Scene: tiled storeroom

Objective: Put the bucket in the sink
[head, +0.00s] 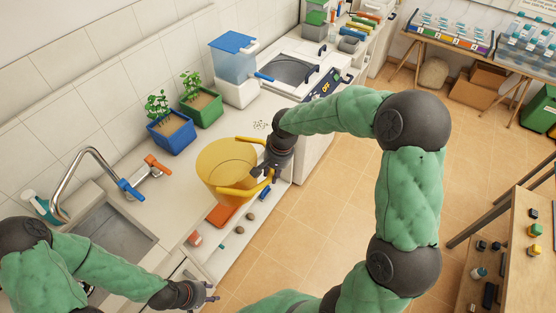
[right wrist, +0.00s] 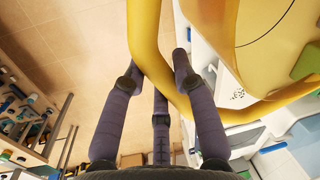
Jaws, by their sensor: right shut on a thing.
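The yellow bucket (head: 222,160) is above the white counter, over its front edge, tilted a little. My right gripper (head: 268,168) is shut on its yellow handle at the bucket's right side. The right wrist view shows the fingers (right wrist: 157,68) around the handle (right wrist: 146,35), with the bucket wall (right wrist: 255,25) beyond. The grey sink basin (head: 115,235) with a curved tap is at the lower left; my left arm hides part of it. My left gripper (head: 212,293) is empty, with its fingers apart, in front of the counter and to the right of this sink.
A blue planter (head: 172,137) and a green planter (head: 203,110) stand behind the bucket. A blue-lidded container (head: 235,62) and a second basin (head: 290,68) are further back. Small items lie on a shelf below the bucket.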

